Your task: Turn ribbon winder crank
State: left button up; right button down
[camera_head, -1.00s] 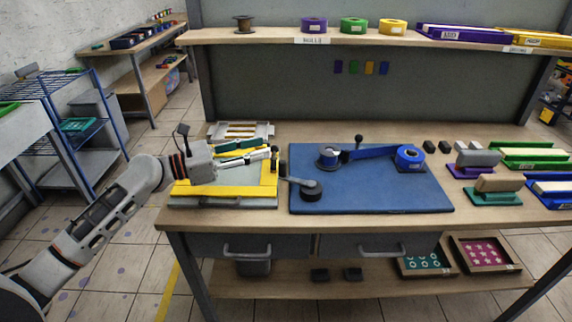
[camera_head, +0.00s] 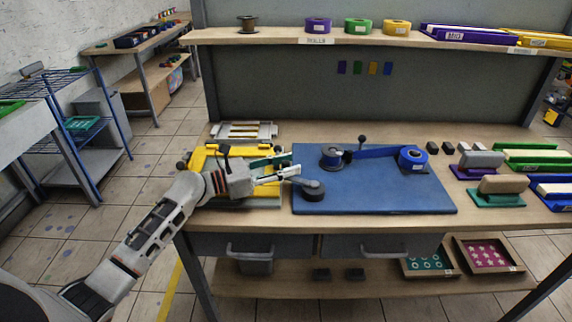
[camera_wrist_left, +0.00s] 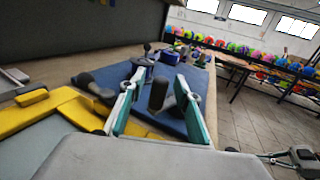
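The ribbon winder stands on a blue board (camera_head: 375,195). Its crank has a round black hub (camera_head: 313,190) and a grey arm reaching left. In the left wrist view an upright black crank knob (camera_wrist_left: 158,94) shows between the fingers. My left gripper (camera_head: 288,165) reaches in from the left. Its teal-and-white fingers are apart around the knob in the wrist view (camera_wrist_left: 160,105), with a gap visible at the left finger. In the head view the fingers hide the knob. A blue spool (camera_head: 331,157) and a blue ribbon roll (camera_head: 411,159) are joined by ribbon.
A yellow frame (camera_head: 200,158) with black knobs lies under my left arm, close to the gripper. Stamps (camera_head: 497,190) and coloured trays (camera_head: 535,155) stand at the right. A shelf (camera_head: 290,37) holds rolls. The front part of the blue board is clear.

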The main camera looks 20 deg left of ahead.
pick_arm(q)
grip_shut()
jog(key=shift+w, duration=0.25)
dwell(0.4)
